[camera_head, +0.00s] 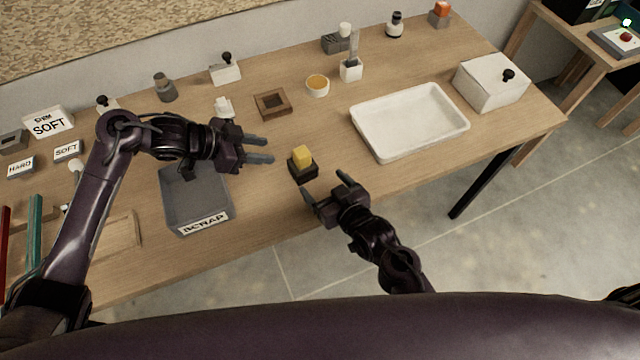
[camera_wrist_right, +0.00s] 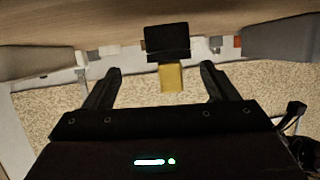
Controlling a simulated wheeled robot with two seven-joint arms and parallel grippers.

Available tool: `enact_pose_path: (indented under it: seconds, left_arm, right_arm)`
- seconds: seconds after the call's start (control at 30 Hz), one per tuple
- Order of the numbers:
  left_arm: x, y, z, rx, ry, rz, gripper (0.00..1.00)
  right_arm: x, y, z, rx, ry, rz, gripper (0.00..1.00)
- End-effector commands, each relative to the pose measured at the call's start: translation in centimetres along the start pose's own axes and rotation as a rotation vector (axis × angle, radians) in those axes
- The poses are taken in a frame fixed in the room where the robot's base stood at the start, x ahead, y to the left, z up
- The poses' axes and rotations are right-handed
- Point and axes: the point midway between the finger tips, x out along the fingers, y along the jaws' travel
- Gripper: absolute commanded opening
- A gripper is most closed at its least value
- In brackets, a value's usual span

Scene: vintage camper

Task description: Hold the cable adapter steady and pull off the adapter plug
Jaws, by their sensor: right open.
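The cable adapter is a small black block (camera_head: 302,172) on the table, with a yellow adapter plug (camera_head: 302,155) sitting in its top. In the right wrist view the picture is upside down; the black block (camera_wrist_right: 167,42) and the yellow plug (camera_wrist_right: 172,78) show beyond and between the fingers. My left gripper (camera_head: 266,151) is open and empty, left of the adapter, its fingers pointing at it. My right gripper (camera_head: 326,186) is open and empty, near and to the right of the adapter, touching nothing. It also shows in the right wrist view (camera_wrist_right: 160,82).
A grey scrap bin (camera_head: 198,226) stands left of the adapter, below my left gripper. A white tray (camera_head: 370,147) lies to the right. A brown square frame (camera_head: 259,107) and a small yellow-topped cup (camera_head: 317,89) stand behind. The table's front edge is close to my right gripper.

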Motion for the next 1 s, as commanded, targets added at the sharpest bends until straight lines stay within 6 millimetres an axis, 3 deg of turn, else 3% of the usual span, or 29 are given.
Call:
enact_pose_path:
  seconds: [0.23,0.63,1.0]
  left_arm:
    - [0.0,0.0,0.0,0.000,0.000,0.000,0.36]
    - [0.0,0.0,0.0,0.000,0.000,0.000,0.36]
    - [0.0,0.0,0.0,0.000,0.000,0.000,0.36]
  right_arm:
    - [1.5,-1.2,-0.4,-0.038,-0.041,0.005,0.80]
    - [7.2,-1.2,-0.2,-0.036,-0.039,0.004,0.80]
    - [8.2,-1.2,-0.1,-0.036,-0.040,0.003,0.80]
